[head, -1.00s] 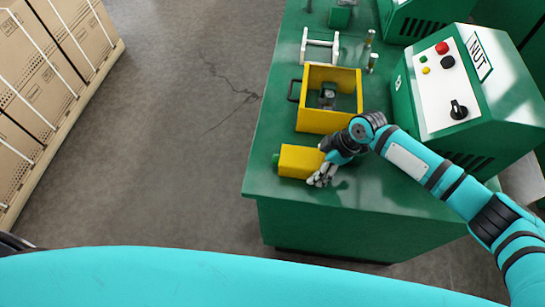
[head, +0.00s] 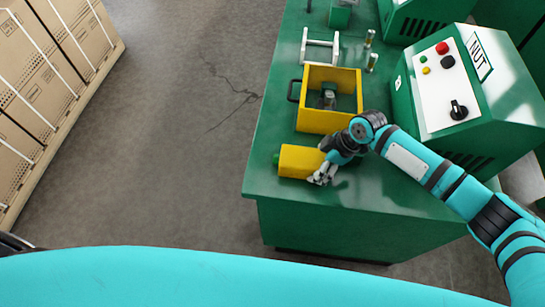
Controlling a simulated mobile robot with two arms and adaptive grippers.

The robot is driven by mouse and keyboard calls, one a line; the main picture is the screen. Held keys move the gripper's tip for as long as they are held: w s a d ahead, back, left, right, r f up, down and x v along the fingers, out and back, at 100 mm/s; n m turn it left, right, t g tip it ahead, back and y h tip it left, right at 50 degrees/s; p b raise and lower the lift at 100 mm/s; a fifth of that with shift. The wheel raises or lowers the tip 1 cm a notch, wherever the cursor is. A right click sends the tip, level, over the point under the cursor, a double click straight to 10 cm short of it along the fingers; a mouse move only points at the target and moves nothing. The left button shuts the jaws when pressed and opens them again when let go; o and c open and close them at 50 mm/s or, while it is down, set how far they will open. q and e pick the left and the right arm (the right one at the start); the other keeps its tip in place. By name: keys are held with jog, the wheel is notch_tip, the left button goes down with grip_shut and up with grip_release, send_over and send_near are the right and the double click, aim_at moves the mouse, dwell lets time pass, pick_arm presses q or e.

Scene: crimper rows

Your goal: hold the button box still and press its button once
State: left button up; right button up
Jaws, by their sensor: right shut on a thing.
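The button box (head: 299,161) is a small yellow box lying near the front left corner of the green bench top. A green button (head: 276,159) shows on its left end, facing the bench's left edge. My right gripper (head: 322,171) is at the right end of the box, its fingers shut on it. The fingers hide part of that end. My left gripper is not in the head view, and nothing touches the button.
The green bench (head: 262,187) carries a yellow open frame (head: 312,121) with a black handle behind the box. A white rack (head: 320,45) and metal pins stand farther back. A green machine (head: 480,85) labelled NUT stands right. Stacked cartons (head: 60,75) are at far left; the floor between is clear.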

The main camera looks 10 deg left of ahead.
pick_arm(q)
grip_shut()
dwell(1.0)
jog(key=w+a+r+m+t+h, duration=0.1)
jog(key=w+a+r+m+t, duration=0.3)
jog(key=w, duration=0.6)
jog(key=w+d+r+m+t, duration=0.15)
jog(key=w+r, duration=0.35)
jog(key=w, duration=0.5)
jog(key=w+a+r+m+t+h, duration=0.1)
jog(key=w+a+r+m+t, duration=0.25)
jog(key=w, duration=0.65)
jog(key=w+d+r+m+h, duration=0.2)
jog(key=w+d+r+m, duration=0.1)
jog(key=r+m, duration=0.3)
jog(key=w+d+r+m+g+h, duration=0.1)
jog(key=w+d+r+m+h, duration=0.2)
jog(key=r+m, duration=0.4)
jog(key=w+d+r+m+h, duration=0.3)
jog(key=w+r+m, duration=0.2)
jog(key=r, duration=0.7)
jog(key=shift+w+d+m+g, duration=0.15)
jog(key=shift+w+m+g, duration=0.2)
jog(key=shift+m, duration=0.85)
